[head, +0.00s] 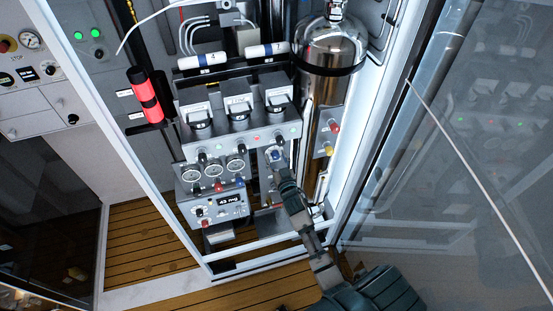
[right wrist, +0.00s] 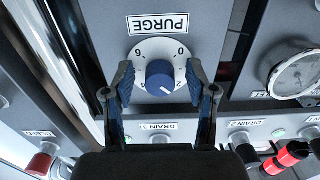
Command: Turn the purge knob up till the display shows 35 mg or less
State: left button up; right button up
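The blue purge knob (right wrist: 160,79) sits on a round white number dial under a PURGE label (right wrist: 158,23), which appears upside down in the right wrist view. My right gripper (right wrist: 160,76) has one finger on each side of the knob, with white dial showing between fingers and knob. In the head view, my right gripper (head: 276,160) is at the panel, hiding much of the knob. The display (head: 230,202) at the lower front of the unit appears to read 43 mg. My left gripper is not in view.
Round gauges (head: 236,163) and small knobs sit left of my right gripper. A steel cylinder (head: 332,70) stands behind to the right. A white frame post (head: 362,130) and a glass panel (head: 470,150) bound the right side. DRAIN switches show in the right wrist view (right wrist: 160,139).

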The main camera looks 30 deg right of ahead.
jog(key=shift+r, duration=0.1)
jog(key=shift+s, duration=0.15)
jog(key=v, duration=1.1)
jog(key=shift+s, duration=0.35)
